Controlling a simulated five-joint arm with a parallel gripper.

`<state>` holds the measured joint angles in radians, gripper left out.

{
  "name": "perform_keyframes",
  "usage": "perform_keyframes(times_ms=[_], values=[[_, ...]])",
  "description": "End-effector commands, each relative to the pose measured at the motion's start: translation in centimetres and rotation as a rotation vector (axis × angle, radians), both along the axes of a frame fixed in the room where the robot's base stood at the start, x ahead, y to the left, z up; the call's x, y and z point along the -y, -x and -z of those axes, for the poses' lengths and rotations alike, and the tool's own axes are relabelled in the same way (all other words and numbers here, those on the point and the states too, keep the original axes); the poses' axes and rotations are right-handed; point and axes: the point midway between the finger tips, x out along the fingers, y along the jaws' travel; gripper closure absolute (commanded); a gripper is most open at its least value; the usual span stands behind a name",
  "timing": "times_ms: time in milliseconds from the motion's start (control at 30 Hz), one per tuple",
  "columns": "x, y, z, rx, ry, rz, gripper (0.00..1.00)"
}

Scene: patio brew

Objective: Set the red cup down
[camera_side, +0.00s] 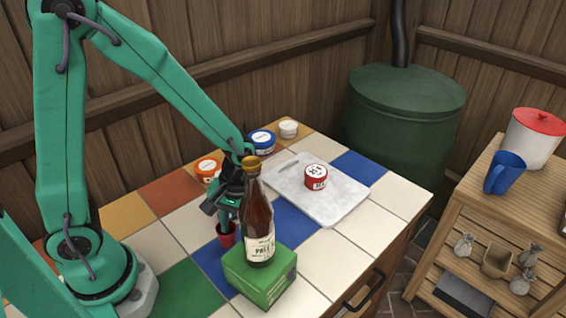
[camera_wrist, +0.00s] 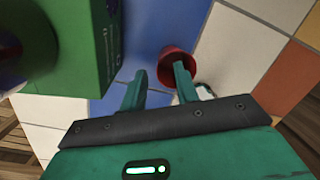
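The red cup (camera_side: 226,236) stands on the tiled table beside the green box, partly hidden by my gripper in the side view. In the wrist view the red cup (camera_wrist: 166,58) shows its rim, near the tips of my fingers. My gripper (camera_wrist: 159,72) has its two fingers parted. The right finger overlaps the cup's rim, and the left finger is to the left of the cup with a small gap. In the side view my gripper (camera_side: 228,212) is just above the cup. Whether the right finger touches the cup cannot be told.
A brown bottle (camera_side: 259,222) stands on the green box (camera_side: 262,280), close to my gripper. A white board (camera_side: 338,203) holds a red-and-white tin (camera_side: 315,177). Orange (camera_side: 207,168), blue (camera_side: 262,142) and white (camera_side: 288,129) jars stand behind. The table's front-right tiles are clear.

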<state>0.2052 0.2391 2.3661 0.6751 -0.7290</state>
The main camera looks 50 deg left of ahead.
Motion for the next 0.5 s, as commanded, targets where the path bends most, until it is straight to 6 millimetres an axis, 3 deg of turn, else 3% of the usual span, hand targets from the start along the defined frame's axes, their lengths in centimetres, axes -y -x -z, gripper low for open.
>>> perform_keyframes(times_ms=[200, 500], values=[[0.0, 0.3, 1.6, -0.001, 0.000, 0.000, 0.69], [-0.1, 0.3, 1.8, 0.000, 0.000, 0.000, 0.69]])
